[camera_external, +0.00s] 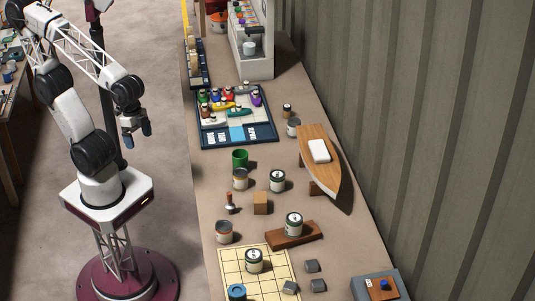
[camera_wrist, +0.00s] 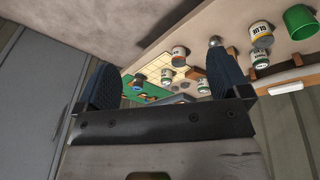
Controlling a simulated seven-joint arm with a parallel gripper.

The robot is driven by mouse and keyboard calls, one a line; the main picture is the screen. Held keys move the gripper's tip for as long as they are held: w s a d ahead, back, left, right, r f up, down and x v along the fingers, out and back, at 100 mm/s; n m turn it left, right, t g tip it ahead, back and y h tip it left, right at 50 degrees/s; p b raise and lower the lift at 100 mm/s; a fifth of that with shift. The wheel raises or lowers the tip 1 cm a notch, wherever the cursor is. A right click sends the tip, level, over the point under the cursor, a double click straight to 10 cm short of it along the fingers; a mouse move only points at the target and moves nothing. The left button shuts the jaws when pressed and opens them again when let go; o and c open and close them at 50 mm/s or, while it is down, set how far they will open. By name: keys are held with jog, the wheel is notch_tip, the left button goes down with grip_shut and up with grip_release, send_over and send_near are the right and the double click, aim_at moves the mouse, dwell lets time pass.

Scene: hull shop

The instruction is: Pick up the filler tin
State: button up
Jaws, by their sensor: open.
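Several tins stand on the long bench, and I cannot read which label says filler. Tins with dark tops and pale labels are one near the middle (camera_external: 277,181), one on a wooden board (camera_external: 294,224), and one on the yellow grid mat (camera_external: 254,261). A tin with a brownish top (camera_external: 240,180) stands by a green cup (camera_external: 240,158); it seems to be the tin labelled GLUE in the wrist view (camera_wrist: 260,34). Another brownish-topped tin (camera_external: 224,232) stands near the bench's left edge. My gripper (camera_external: 138,134) is open and empty, left of the bench; its fingers also show in the wrist view (camera_wrist: 165,85).
A wooden boat hull (camera_external: 320,160) lies along the right side by the corrugated wall (camera_external: 420,120). A blue-edged tray (camera_external: 250,134) of coloured pieces lies farther back. Floor lies between my base and the bench.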

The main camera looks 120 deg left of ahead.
jog(key=w+a+f+n+t+h, duration=0.1)
jog(key=w+a+n+h, duration=0.1)
jog(key=w+a+n, duration=0.45)
jog(key=w+a+f+n+t+h, duration=0.15)
jog(key=w+n, duration=0.25)
jog(key=w, duration=0.5)
jog(key=w+a+f+n+t, duration=0.2)
jog(key=w+a+n, duration=0.3)
jog(key=a, duration=0.4)
jog(key=w+a+f+n+t, duration=0.2)
jog(key=w+a+n+t, duration=0.15)
jog(key=a, duration=0.55)
jog(key=n+t+y, duration=0.1)
jog(key=n+y, duration=1)
jog(key=n, duration=1)
send_near(294, 127)
jog(key=a, duration=0.1)
jog(key=a+f, duration=0.2)
jog(key=shift+a, duration=0.4)
jog(key=shift+x, duration=1.25)
